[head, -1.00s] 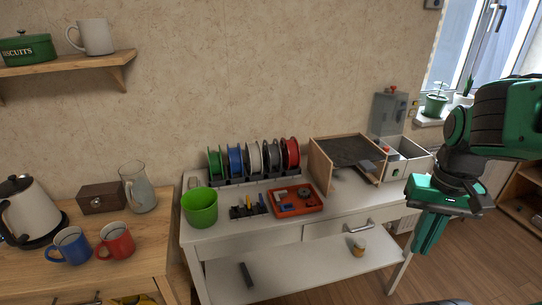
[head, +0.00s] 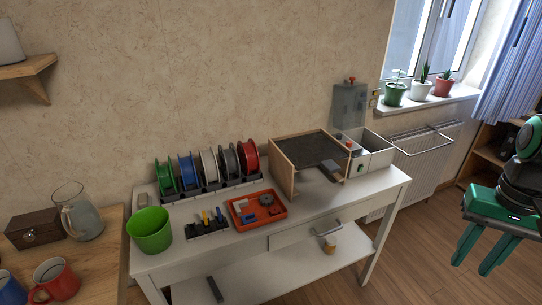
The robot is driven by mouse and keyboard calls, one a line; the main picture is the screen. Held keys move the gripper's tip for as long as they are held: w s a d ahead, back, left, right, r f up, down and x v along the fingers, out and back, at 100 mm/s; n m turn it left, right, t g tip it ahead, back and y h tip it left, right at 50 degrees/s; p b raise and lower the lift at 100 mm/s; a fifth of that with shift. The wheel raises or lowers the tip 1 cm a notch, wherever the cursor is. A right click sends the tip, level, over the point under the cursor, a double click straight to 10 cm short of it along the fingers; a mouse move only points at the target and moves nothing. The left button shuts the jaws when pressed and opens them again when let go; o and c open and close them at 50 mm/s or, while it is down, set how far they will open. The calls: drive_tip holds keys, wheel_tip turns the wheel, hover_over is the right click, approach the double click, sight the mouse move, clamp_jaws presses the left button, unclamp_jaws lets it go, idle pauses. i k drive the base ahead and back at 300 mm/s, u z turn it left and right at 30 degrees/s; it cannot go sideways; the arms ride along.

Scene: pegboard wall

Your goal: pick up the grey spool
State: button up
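The grey spool (head: 229,160) stands upright in a dark rack on the white table. It sits between the white spool (head: 208,166) on its left and the red spool (head: 248,156) on its right. My gripper (head: 482,268) is at the far right of the head view, well away from the spool and beyond the table's right end. Its two green fingers point down and are apart, with nothing between them.
A blue spool (head: 187,172) and a green spool (head: 165,178) share the rack. In front are a green bucket (head: 150,231), a tool holder (head: 207,226) and an orange tray (head: 258,211). A wooden-sided box (head: 283,171) and a white bin (head: 377,153) stand to the right.

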sight(229, 163)
drive_tip(key=z, duration=1.55)
drive_tip(key=k, duration=1.35)
drive_tip(key=u, duration=1.65)
drive_tip(key=i, duration=1)
drive_tip(key=z, duration=0.05)
